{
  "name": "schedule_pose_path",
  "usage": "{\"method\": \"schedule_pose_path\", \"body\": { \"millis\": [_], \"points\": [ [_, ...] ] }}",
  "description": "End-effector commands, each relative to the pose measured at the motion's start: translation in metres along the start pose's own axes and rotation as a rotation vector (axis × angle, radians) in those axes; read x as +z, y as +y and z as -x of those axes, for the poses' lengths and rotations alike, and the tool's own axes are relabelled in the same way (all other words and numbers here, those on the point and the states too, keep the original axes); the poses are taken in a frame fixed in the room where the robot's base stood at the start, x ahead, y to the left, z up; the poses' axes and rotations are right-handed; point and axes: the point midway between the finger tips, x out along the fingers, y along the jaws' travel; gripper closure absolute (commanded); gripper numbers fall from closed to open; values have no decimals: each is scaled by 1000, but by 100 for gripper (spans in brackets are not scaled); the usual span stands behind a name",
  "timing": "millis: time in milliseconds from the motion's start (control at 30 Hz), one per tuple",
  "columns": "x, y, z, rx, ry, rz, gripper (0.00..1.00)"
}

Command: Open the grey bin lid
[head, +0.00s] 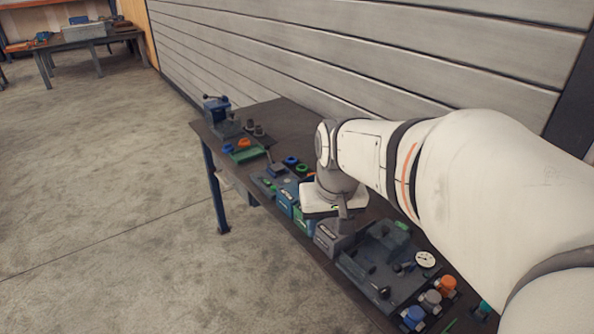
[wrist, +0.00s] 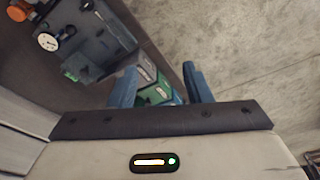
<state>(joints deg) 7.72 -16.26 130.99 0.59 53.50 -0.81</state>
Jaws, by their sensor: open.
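The grey bin (head: 333,238) stands near the front edge of the workbench, at the right end of a row with a green bin (head: 304,220) and a blue bin (head: 285,203). In the wrist view the grey bin (wrist: 146,66) shows just beyond my fingers, its label facing the floor side. My gripper (head: 343,211) hangs from above over the grey bin's back part. In the wrist view my gripper (wrist: 160,76) is open, its two blue fingers apart with nothing held. Whether a finger touches the bin, and the lid's exact state, I cannot tell.
A dark fixture plate (head: 378,265) with a round white gauge (head: 425,259) lies right of the grey bin. Orange, grey and blue capped parts stand at the near end. A blue vise (head: 215,108) stands at the far end. The floor in front is clear.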

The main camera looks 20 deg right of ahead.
Motion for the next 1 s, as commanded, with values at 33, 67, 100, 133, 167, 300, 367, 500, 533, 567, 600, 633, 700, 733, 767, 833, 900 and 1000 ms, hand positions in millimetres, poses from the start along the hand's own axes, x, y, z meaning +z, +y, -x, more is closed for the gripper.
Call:
{"method": "schedule_pose_path", "body": {
  "millis": [33,67,100,133,167,300,367,500,533,567,600,633,700,733,767,833,900,1000],
  "points": [
    [-22,7,-10,5,-25,-29,55],
    [-33,11,-14,8,-36,-46,55],
    [-48,17,-20,11,-51,-68,55],
    [-59,21,-25,14,-61,-84,55],
    [-70,26,-30,16,-71,-101,55],
    [-116,53,-63,26,-121,-178,55],
    [-133,65,-78,29,-139,-210,55],
    [-161,89,-110,35,-174,-267,55],
    [-165,93,-116,36,-181,-276,55],
    [-169,97,-122,37,-186,-285,55],
    [-173,102,-127,38,-191,-295,55],
    [-175,104,-131,38,-195,-300,55],
    [-179,108,-137,39,-200,-309,55],
    [-180,110,-139,39,-202,-312,55],
    [-180,110,-141,39,-203,-313,55],
    [-180,111,-148,39,-206,-315,55],
    [-178,111,-156,39,-207,-315,55],
    [-174,111,-172,39,-208,-314,55]
  ]
}}
